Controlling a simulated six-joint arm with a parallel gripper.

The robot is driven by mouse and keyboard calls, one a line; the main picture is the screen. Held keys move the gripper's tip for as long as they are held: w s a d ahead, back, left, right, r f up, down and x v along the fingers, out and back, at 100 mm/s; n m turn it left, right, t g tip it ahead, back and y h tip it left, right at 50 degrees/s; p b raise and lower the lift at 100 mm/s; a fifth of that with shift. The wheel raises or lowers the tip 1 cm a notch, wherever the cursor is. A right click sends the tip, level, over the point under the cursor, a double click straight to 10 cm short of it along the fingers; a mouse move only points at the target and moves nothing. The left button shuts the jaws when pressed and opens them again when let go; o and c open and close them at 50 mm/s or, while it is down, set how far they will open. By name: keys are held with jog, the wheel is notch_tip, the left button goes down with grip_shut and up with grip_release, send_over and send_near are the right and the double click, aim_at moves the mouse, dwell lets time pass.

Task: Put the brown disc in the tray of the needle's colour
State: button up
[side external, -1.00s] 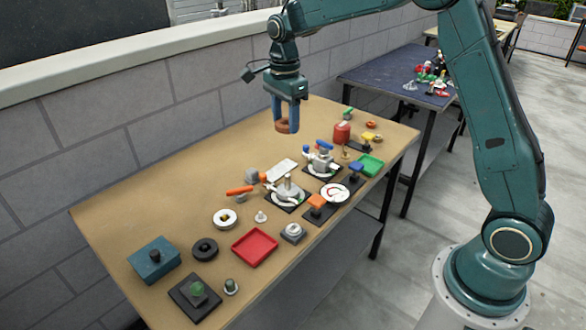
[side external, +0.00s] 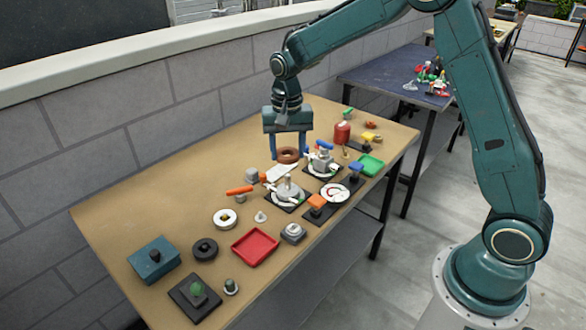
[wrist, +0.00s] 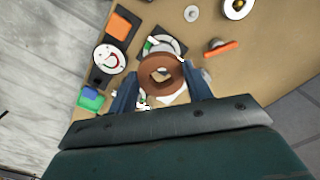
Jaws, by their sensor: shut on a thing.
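In the wrist view the disc (wrist: 160,74) sits between the two blue fingers. A dial (side external: 335,193) with a white face and a red needle lies on a dark base; it also shows in the wrist view (wrist: 109,60). A red tray (side external: 255,247) lies at the near middle of the table.
Dark burner-like stands with metal parts (side external: 288,190), an orange-topped block (side external: 317,202) and a blue-topped block (side external: 356,168) crowd the area between the trays.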

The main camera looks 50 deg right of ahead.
aim_at(295, 158)
jog(key=n, duration=0.1)
jog(key=s+f+n, duration=0.1)
jog(key=n, duration=0.1)
jog(key=a+f+n, duration=0.1)
jog(key=shift+s+f+n, duration=0.15)
jog(key=shift+s+n, duration=0.1)
jog(key=shift+n, duration=0.05)
jog(key=shift+s+a+f+n, duration=0.15)
jog(key=shift+s+f+n, duration=0.2)
jog(key=shift+n, duration=0.6)
jog(key=shift+s+a+f+n, duration=0.1)
jog(key=shift+s+f+n, duration=0.25)
jog(key=shift+n, duration=0.6)
jog(key=shift+w+f, duration=0.1)
jog(key=shift+d, duration=0.1)
jog(key=shift+w+d+r, duration=0.15)
jog(key=shift+d+r, duration=0.05)
jog(key=shift+d, duration=0.35)
jog(key=s+d+r+m, duration=0.1)
jog(key=s+d+r, duration=0.15)
jog(key=d, duration=0.75)
jog(key=s+d+r+m, duration=0.15)
jog(key=d+r, duration=0.25)
jog(key=d, duration=0.6)
jog(key=s+d+r+m, duration=0.2)
jog(key=d+r, duration=0.2)
jog(key=d, duration=0.7)
jog(key=f, duration=2)
jog(key=shift+w+a+f, duration=0.1)
jog(key=shift+a+f, duration=0.15)
